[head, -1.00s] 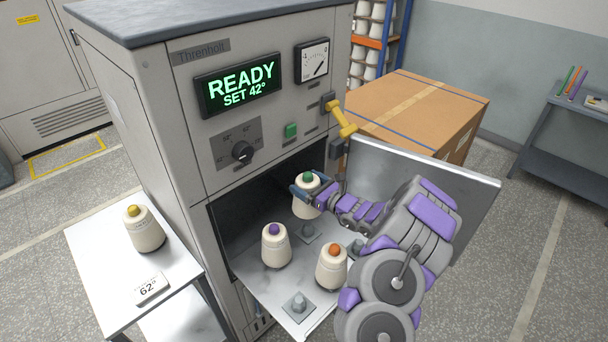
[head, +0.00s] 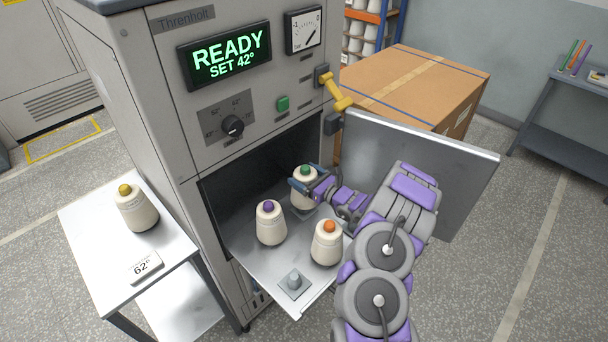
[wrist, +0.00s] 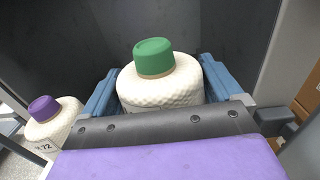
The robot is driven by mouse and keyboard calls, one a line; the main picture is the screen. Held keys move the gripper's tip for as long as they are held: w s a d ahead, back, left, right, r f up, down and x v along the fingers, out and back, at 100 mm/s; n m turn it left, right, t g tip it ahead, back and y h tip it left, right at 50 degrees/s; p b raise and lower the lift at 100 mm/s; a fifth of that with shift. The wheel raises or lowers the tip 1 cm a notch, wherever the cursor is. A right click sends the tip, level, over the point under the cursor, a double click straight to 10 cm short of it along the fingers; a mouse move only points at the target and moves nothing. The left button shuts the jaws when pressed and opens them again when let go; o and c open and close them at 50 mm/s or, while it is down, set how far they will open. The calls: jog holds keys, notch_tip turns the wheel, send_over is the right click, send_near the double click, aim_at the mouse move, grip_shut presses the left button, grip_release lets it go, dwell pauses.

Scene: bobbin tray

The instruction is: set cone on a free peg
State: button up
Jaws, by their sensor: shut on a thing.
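My gripper (head: 309,184) is shut on the cream cone with the green tip (head: 302,201), at the back of the pulled-out metal tray (head: 257,262). In the wrist view the green-tipped cone (wrist: 160,82) stands upright between the blue fingers. A peg's base plate shows just under it; I cannot tell whether the cone is seated on that peg. The purple-tipped cone (head: 271,227) and orange-tipped cone (head: 326,247) stand upright on the tray. A bare peg (head: 294,281) is at its front corner. The purple-tipped cone also shows at left in the wrist view (wrist: 52,124).
The open oven door (head: 420,165) stands right of the tray, behind my arm. The cabinet (head: 165,105) reads READY, SET 42°. A side table (head: 92,222) at left holds a yellow-tipped cone (head: 135,211) and a 62° card (head: 146,266). A cardboard box (head: 410,90) stands behind the door.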

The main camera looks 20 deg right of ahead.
jog(key=shift+a+r, duration=0.15)
jog(key=shift+a, duration=0.35)
jog(key=shift+s+d, duration=0.1)
jog(key=shift+d, duration=0.45)
jog(key=shift+a, duration=0.4)
jog(key=shift+d, duration=0.1)
jog(key=shift+f, duration=0.3)
jog(key=shift+f+b, duration=0.6)
jog(key=shift+f, duration=0.15)
jog(key=shift+f+b, duration=1)
jog(key=shift+f, duration=0.4)
dwell(0.8)
jog(key=o, duration=1.4)
